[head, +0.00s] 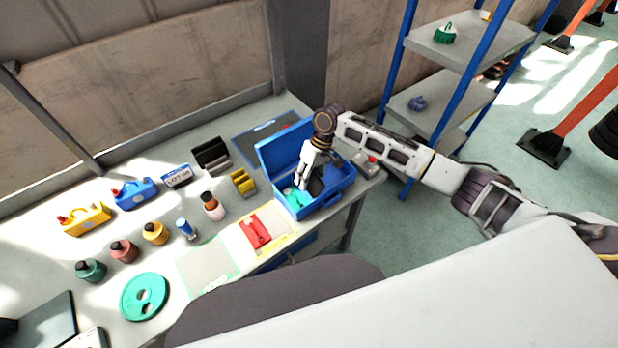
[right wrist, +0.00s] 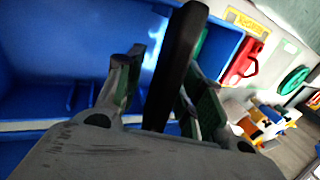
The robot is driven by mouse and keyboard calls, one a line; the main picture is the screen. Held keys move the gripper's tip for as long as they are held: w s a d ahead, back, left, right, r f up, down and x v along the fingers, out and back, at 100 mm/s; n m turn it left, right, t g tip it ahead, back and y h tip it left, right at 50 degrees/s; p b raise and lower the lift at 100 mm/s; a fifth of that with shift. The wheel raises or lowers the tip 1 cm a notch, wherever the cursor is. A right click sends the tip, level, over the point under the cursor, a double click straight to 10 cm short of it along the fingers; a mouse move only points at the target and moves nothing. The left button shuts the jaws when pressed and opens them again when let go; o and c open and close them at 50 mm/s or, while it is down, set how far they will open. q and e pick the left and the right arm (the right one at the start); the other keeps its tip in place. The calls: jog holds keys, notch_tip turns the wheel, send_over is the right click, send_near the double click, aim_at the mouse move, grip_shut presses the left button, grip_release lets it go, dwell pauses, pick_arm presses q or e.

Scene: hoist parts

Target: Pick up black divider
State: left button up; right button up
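A blue toolbox (head: 331,205) stands open at the right end of the table. My right gripper (head: 302,184) points down into it. A dark piece that looks like the black divider (head: 316,187) shows beside the fingers. In the right wrist view the black divider (right wrist: 173,70) stands as a long bar between the two fingers of my right gripper (right wrist: 165,88). The fingers are spread, with a gap on the bar's left side; it lies close to the right finger, and contact is unclear. Its lower end is hidden by the gripper. My left gripper is out of view.
A green part (head: 292,196) lies in the toolbox. A black holder (head: 211,156), a yellow block (head: 243,183) and a red part (head: 255,231) are on the table left of it. Several bottles stand further left. A shelf rack (head: 462,97) stands behind on the right.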

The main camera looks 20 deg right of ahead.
jog(key=shift+f, duration=0.2)
jog(key=shift+a, duration=0.1)
jog(key=c, duration=0.8)
